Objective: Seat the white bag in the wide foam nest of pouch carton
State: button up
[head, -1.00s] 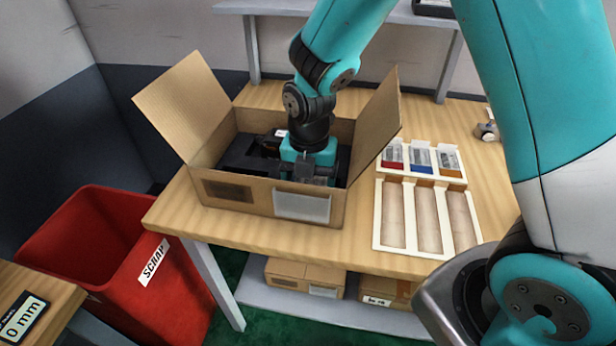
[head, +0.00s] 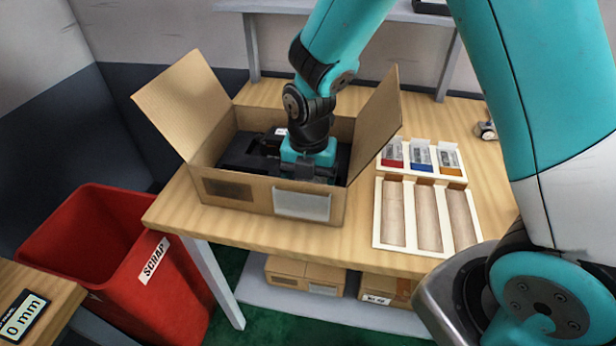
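The open pouch carton (head: 255,197) stands on the wooden table with its side flaps spread. Black foam (head: 238,150) shows inside it. My gripper (head: 305,178) is lowered into the carton's right part, behind the front wall. Its fingertips are hidden by that wall, so I cannot see whether they are open or shut. No white bag is clearly visible; the inside of the nest under my gripper is hidden. A small dark item with a white label (head: 280,133) shows at the back of the foam.
The left flap (head: 185,105) and right flap (head: 377,125) rise beside my arm. A tray with three empty-looking slots (head: 428,250) and a rack of red, blue and orange packets (head: 422,158) stand to the right. A red scrap bin (head: 110,250) is at left.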

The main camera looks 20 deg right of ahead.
jog(key=shift+f+b, duration=0.65)
jog(key=shift+f, duration=0.4)
jog(key=o, duration=0.8)
jog(key=shift+r, duration=0.1)
notch_tip(320, 180, up, 17)
jog(key=p, duration=0.1)
jog(key=s+a+r+m+y+p, duration=0.1)
jog(key=s+a+r+m+y, duration=0.1)
jog(key=s+m, duration=0.7)
jog(key=s+a+r+m+y+p, duration=0.2)
jog(key=s+a+r+m, duration=0.1)
jog(key=s+m, duration=0.6)
jog(key=r+m, duration=0.1)
jog(key=m, duration=0.2)
jog(key=shift+s+r+m, duration=0.25)
jog(key=shift+s+m, duration=0.1)
jog(key=shift+m, duration=0.05)
